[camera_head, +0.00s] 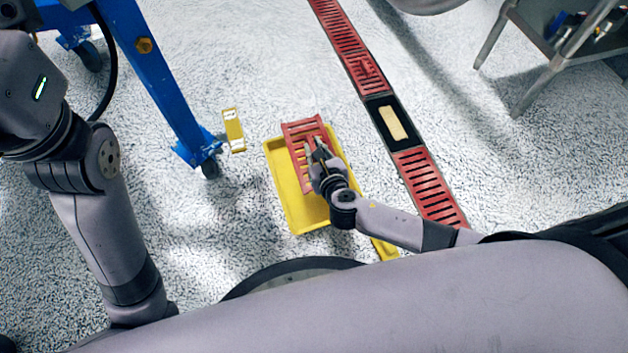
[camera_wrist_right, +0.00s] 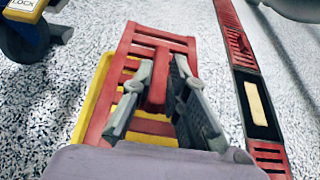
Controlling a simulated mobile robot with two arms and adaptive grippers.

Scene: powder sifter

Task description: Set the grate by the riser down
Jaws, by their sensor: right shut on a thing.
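A red slotted grate (camera_head: 294,130) is over the yellow tray (camera_head: 308,214) in the head view, with its far end past the tray's far rim. My right gripper (camera_head: 315,147) is shut on the grate's riser, which shows as an upright red bar (camera_wrist_right: 157,88) between the fingers in the wrist view. The grate (camera_wrist_right: 133,42) looks slightly turned relative to the tray (camera_wrist_right: 90,107). I cannot tell whether it touches the tray. My left arm shows at the left, but its gripper is out of view.
A floor channel with red grates (camera_head: 430,187) runs along the right, with a black open section holding a beige block (camera_head: 393,123). A yellow piece (camera_head: 233,130) stands left of the tray. A blue wheeled frame (camera_head: 150,70) is at upper left, a metal table (camera_head: 560,45) at upper right.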

